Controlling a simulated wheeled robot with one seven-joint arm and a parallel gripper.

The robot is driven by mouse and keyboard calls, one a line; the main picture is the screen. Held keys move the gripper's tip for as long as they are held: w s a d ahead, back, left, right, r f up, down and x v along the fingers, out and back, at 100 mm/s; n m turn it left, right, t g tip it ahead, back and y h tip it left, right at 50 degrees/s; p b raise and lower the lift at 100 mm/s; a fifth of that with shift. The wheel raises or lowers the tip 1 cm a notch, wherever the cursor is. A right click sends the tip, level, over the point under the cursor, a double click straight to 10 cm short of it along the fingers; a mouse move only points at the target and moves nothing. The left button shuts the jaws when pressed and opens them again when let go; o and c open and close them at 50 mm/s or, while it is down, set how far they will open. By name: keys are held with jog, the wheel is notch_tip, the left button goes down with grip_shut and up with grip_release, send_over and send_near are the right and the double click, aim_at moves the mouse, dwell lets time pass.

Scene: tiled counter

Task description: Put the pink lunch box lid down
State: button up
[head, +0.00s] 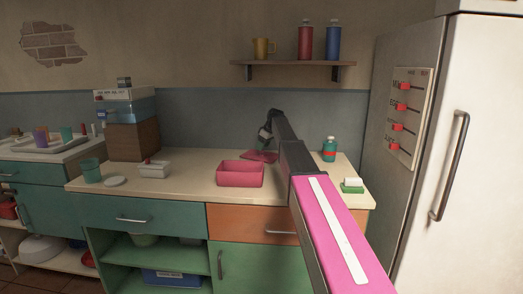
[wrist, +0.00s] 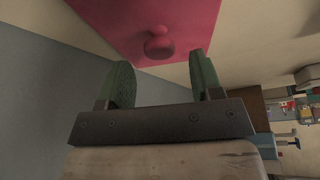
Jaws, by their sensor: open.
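The pink lid (head: 262,156) lies on the counter behind and to the right of the pink lunch box (head: 240,174), which stands open at the top. In the wrist view the lid (wrist: 190,18) shows with its round pink knob (wrist: 160,43). My gripper (wrist: 163,75) is open, with its two green fingers apart on either side in front of the knob and nothing between them. In the head view my gripper (head: 266,137) is small and dark at the lid, partly hidden by my arm.
A teal bottle with a red band (head: 329,149) stands right of my arm, and a green and white block (head: 352,185) lies near the right edge. A white container (head: 154,169), a white disc (head: 115,181) and a teal cup (head: 91,170) stand left. Counter between them and the box is clear.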

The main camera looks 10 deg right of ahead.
jog(key=v, duration=0.9)
jog(key=shift+r, duration=0.2)
jog(key=shift+s+d, duration=0.1)
